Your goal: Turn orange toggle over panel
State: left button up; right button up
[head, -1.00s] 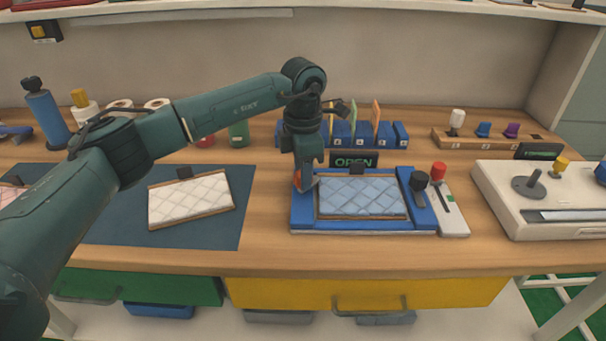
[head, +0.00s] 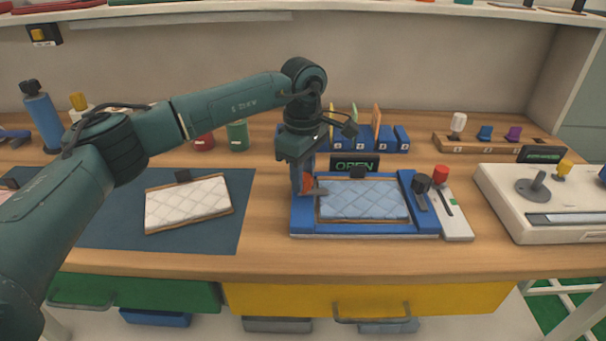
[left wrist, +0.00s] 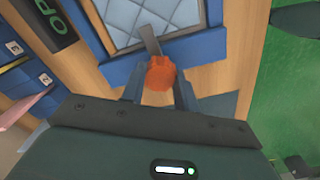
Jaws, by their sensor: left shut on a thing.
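The orange toggle (head: 307,184) is at the left edge of the blue frame (head: 300,224). It also shows in the left wrist view (left wrist: 160,74), between my fingers, with a grey metal tab (left wrist: 149,38) reaching from it over the panel's edge. The light blue quilted panel (head: 362,200) lies flat in the frame. My left gripper (head: 304,188) points down and is shut on the orange toggle. An "OPEN" sign (head: 355,163) stands behind the frame. My right gripper is not in view.
A white quilted panel (head: 188,204) lies on a dark mat (head: 110,224) to the left. A white machine (head: 500,200) stands further right.

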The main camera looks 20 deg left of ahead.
pick_arm(q)
jog(key=shift+m, duration=0.5)
jog(key=o, duration=1)
jog(key=shift+c, duration=0.2)
jog(key=shift+r, duration=0.1)
notch_tip(320, 180, up, 13)
